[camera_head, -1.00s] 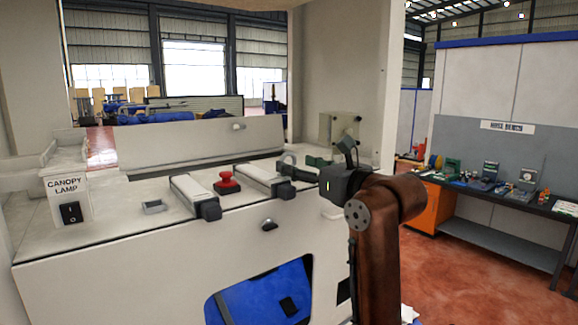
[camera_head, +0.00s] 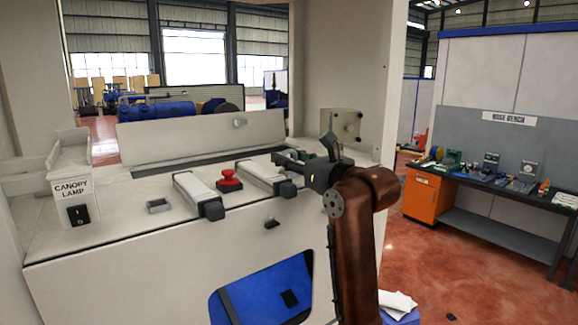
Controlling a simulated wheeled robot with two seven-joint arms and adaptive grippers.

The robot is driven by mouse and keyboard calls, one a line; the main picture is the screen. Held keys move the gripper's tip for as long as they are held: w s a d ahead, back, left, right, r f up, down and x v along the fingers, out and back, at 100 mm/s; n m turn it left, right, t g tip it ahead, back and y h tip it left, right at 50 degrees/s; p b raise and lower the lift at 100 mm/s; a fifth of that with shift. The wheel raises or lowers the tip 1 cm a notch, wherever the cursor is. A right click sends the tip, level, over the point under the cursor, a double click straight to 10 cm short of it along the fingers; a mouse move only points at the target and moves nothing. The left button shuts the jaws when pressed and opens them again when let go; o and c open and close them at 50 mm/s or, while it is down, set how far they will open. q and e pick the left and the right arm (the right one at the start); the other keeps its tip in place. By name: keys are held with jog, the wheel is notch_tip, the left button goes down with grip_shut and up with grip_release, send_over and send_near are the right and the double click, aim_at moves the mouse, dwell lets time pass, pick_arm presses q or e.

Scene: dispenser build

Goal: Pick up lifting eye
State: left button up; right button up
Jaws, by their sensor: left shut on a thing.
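My left gripper (camera_head: 284,160) is at the back right of the white machine's deck (camera_head: 115,215), just behind the right-hand latch bar (camera_head: 258,174). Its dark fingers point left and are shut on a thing. The lifting eye cannot be made out now; the fingers appear to cover it where a grey ring stood. Whether it still touches the deck cannot be told. My right gripper is not in view.
A red push button (camera_head: 229,179) stands between two latch bars, the other being the left latch bar (camera_head: 195,192). The canopy lamp switch box (camera_head: 73,201) is at the left. A raised panel (camera_head: 190,139) stands behind. A workbench (camera_head: 500,190) is at the right.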

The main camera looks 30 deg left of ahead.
pick_arm(q)
jog(key=c, duration=0.6)
jog(key=shift+c, duration=0.2)
jog(key=shift+r, duration=0.15)
jog(key=shift+r+b, duration=0.4)
jog(key=shift+r, duration=0.2)
jog(key=s+d+r+b, duration=0.3)
jog(key=s+d+r, duration=0.3)
jog(key=d+r, duration=0.5)
jog(key=shift+s+d+r, duration=0.2)
jog(key=shift+d+r, duration=0.1)
jog(key=shift+d, duration=0.5)
